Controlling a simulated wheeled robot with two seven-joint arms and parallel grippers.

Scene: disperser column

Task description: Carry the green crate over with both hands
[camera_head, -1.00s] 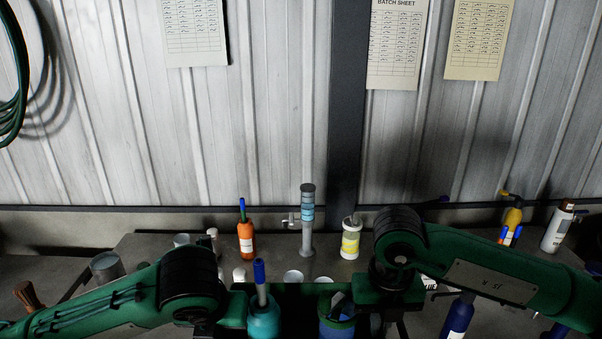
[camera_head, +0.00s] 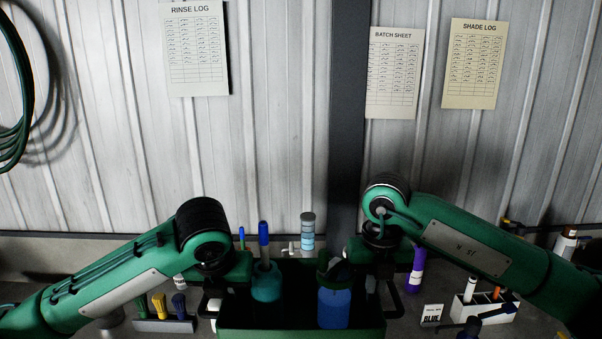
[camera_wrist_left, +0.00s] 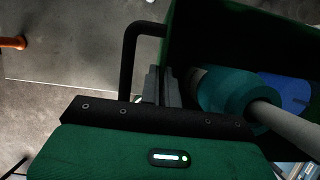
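The green crate (camera_head: 300,326) is at the bottom centre of the head view, raised in front of the bench. It holds a teal bottle (camera_head: 267,284) with a blue-tipped stem and a blue bottle (camera_head: 334,308) with a dark green top. My left gripper (camera_head: 236,272) is at the crate's left end and my right gripper (camera_head: 362,262) at its right end. In the left wrist view, grey fingers (camera_wrist_left: 163,88) close at the black handle (camera_wrist_left: 130,62) beside the crate wall. The right fingertips are hidden; a black handle (camera_head: 393,300) shows below them.
A grey-blue column (camera_head: 307,232) stands behind the crate. A holder with coloured handles (camera_head: 165,324) is left. A purple bottle (camera_head: 416,270), a small card (camera_head: 432,315) and a white rack (camera_head: 485,308) are right. The metal wall carries paper sheets.

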